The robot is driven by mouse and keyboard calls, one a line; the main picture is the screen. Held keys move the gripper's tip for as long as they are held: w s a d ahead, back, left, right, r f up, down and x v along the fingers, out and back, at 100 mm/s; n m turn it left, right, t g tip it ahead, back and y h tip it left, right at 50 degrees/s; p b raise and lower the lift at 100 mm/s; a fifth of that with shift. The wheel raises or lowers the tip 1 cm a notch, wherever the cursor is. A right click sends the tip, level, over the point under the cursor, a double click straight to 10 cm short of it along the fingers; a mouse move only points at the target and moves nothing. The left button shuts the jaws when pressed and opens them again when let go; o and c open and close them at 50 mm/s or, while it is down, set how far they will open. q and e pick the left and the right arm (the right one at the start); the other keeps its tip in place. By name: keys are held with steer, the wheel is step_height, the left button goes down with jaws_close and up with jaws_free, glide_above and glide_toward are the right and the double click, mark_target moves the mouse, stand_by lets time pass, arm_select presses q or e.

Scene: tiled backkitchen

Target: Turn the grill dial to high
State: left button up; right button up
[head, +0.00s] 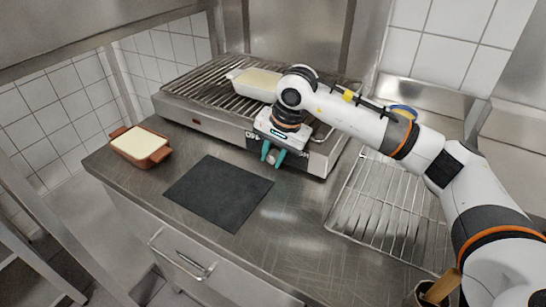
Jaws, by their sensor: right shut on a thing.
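The grill (190,110) stands on the steel counter, with dark bars on top and a steel front panel. My right gripper (272,158) is at the right part of the front panel, its teal fingers shut on a small light knob, which I take to be the grill dial (274,158). Parts of a dark label with white letters show on either side of the gripper. The dial is mostly hidden by the fingers, so its setting cannot be read. My left gripper is not in view.
A cream dish (254,83) sits on the grill bars. A brown dish with pale contents (140,145) stands at the counter's left end. A dark mat (218,192) lies in front of the grill. A wire rack (385,205) lies at the right, under my arm.

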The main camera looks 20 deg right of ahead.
steer(key=o, duration=1)
steer(key=b+v, duration=0.1)
steer(key=v, duration=1.1)
steer(key=shift+r, duration=0.1)
